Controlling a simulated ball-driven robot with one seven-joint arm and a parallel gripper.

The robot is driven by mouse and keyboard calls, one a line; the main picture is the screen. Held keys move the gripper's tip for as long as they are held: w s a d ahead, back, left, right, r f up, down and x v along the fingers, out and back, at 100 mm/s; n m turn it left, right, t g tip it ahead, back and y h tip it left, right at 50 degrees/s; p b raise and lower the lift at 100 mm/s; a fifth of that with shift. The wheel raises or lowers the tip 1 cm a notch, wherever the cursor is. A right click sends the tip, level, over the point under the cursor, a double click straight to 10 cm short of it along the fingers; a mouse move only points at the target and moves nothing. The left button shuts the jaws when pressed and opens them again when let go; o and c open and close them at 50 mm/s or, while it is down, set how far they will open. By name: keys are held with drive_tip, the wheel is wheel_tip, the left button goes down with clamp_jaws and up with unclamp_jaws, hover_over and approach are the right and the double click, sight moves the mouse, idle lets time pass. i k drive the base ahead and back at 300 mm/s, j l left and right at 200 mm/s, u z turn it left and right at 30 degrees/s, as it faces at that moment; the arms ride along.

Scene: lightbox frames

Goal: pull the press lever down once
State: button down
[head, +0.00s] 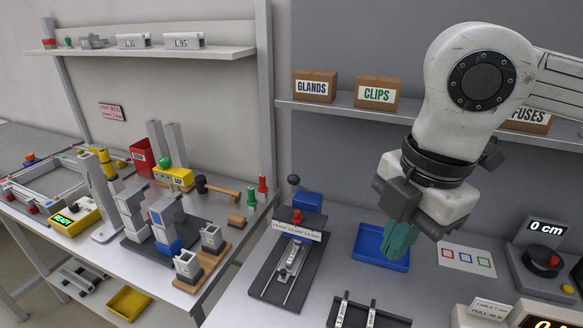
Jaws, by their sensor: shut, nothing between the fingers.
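A bench device with a dark base plate (262,283) stands in the middle, with a metal slide (291,262), a white label strip (297,231) and a red knob (297,214). A lever with a black ball knob (293,180) rises upright at its back; this appears to be the press lever. My gripper (400,242) has teal fingers, which are shut and empty. It hangs to the right of the device, in front of the blue tray (368,240) in the picture. The gripper is clearly apart from the lever. The lever's lower part is hard to make out.
A blue block (307,201) sits right behind the device. A black rack (352,312) stands at the front, and a 0 cm display unit (545,250) at the right. The left table holds several fixtures and a hammer (225,190). A shelf with boxes (376,93) runs above.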

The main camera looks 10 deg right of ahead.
sight(294, 180)
drive_tip(key=i, duration=1.35)
